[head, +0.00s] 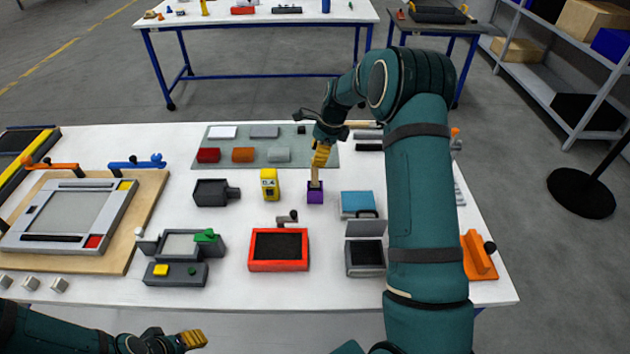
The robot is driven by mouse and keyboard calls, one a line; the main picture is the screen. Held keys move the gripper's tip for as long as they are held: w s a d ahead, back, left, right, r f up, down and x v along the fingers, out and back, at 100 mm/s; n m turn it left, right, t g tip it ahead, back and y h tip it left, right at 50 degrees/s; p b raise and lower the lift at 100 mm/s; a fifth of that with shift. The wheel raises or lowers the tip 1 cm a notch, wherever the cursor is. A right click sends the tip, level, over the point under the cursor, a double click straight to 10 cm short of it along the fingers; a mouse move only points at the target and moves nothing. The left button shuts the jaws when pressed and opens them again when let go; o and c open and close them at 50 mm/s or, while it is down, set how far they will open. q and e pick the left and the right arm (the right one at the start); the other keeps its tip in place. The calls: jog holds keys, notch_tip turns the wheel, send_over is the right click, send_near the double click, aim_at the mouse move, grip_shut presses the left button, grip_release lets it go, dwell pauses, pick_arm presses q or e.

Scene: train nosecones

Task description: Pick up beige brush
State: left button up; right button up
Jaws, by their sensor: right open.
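The beige brush (315,175) shows as a narrow beige upright piece at the purple block (315,194), near the middle of the white table. I cannot tell whether the purple block is part of it or a holder. My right gripper (320,156) points down at the top of the beige piece, its yellow fingers open and hiding the upper end. I cannot tell whether the fingers touch it. My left gripper (195,340) is at the bottom edge, in front of the table, away from the brush; its fingers overlap in the picture.
A yellow device (269,184) stands just left of the purple block, and a blue box (358,204) to its right. A red-framed tray (279,250) is in front. Behind lies a grey-green mat (223,156) with several small blocks. My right arm covers the table's right part.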

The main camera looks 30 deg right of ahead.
jog(key=shift+a+f, duration=0.25)
jog(key=shift+f, duration=0.35)
send_over(313, 185)
jog(key=f, duration=0.4)
jog(key=shift+w+d, duration=0.3)
jog(key=shift+w, duration=0.05)
grip_shut()
